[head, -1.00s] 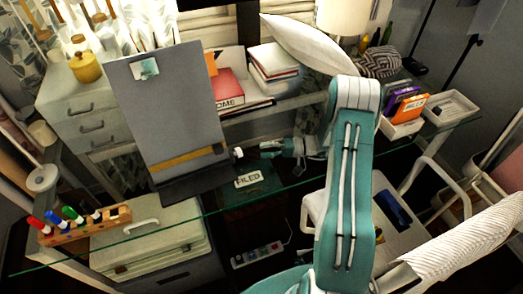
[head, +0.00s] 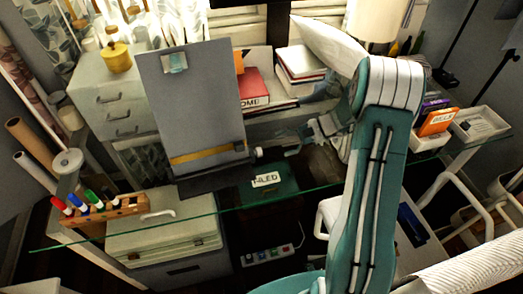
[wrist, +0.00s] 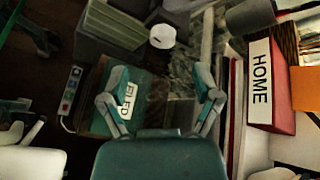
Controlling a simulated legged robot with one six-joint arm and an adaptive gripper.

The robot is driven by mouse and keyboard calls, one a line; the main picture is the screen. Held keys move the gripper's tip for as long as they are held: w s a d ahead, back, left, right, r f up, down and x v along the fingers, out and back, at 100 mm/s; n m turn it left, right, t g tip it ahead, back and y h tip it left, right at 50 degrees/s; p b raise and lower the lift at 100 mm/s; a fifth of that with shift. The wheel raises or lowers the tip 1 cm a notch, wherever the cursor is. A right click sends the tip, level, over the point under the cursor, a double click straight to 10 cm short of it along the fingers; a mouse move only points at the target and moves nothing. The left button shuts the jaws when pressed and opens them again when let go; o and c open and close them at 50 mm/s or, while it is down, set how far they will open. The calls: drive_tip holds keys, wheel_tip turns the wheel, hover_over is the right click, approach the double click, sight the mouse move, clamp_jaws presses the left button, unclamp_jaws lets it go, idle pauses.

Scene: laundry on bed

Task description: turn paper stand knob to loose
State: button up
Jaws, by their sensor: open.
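The paper stand (head: 200,105) is a grey upright board with a clip at its top and a yellow strip low across it. It stands tilted back on the glass desk. Its small pale knob (head: 257,152) sticks out from the right lower edge. The knob also shows as a white round end in the wrist view (wrist: 162,36). My gripper (head: 280,142) is just right of the knob. In the wrist view my gripper (wrist: 160,85) is open and empty, with the knob ahead, beyond the gap between the fingertips. Contact is not visible.
A dark green box labelled FILED (head: 270,188) lies below my gripper. A red HOME book (head: 252,88) and stacked books (head: 300,65) stand behind. A marker rack (head: 100,212) is at left. The glass desk's front edge (head: 215,213) crosses the view.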

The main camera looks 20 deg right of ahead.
sight(261, 151)
drive_tip(key=a+f+m+h, duration=0.1)
drive_tip(key=a+m, duration=0.1)
drive_tip(key=w+a+f+m+h, duration=0.1)
drive_tip(key=a+m, duration=0.1)
drive_tip(key=w+a+f+m+h, duration=0.1)
drive_tip(key=a+f, duration=0.1)
drive_tip(key=a, duration=0.1)
drive_tip(key=shift+m, duration=0.4)
idle(0.5)
